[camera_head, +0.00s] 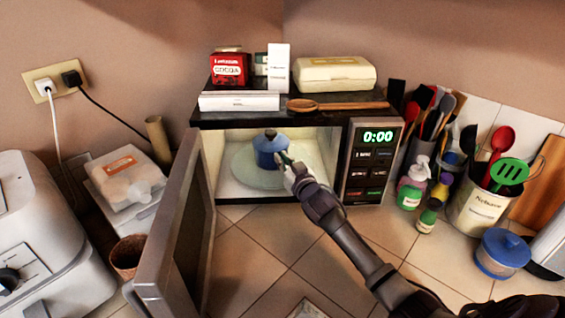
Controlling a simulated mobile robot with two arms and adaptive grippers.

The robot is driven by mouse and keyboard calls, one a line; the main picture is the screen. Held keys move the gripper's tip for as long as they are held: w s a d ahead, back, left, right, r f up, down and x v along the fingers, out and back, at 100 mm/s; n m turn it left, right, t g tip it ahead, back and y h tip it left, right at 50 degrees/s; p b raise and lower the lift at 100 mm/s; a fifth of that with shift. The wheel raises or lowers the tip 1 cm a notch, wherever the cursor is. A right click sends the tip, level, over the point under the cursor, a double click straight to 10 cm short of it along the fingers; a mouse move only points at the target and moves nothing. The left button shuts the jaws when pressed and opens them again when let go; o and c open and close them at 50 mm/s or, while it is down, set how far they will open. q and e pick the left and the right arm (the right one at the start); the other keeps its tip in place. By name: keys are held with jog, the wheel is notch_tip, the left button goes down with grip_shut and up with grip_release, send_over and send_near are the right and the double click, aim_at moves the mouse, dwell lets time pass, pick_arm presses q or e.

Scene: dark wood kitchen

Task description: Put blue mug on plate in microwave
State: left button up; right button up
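The blue mug (268,152) stands upright on the round pale plate (243,176) inside the microwave (222,199). The microwave door (175,235) is swung wide open to the left. My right arm reaches in from the lower right, and my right gripper (284,161) is at the right side of the mug, inside the opening. Its fingertips are small and partly hidden, so I cannot tell whether they touch or grip the mug. My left gripper is not in view.
The microwave's panel (371,160) is right of the opening. Boxes and a wooden spoon (335,105) lie on top. Bottles (412,185), a utensil pot (478,205) and a blue-lidded container (502,252) stand to the right. A toaster (40,235) is at left. Counter before the microwave is mostly clear.

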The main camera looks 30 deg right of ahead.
jog(key=o, duration=0.4)
jog(key=shift+s+a+r, duration=0.1)
jog(key=shift+s+r, duration=0.05)
jog(key=shift+s, duration=0.15)
jog(key=shift+o, duration=0.2)
jog(key=shift+s, duration=0.1)
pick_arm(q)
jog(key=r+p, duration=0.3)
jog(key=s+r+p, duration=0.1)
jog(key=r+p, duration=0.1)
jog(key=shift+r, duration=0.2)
pick_arm(e)
jog(key=s, duration=1.1)
jog(key=shift+s+a, duration=0.3)
jog(key=shift+s, duration=0.05)
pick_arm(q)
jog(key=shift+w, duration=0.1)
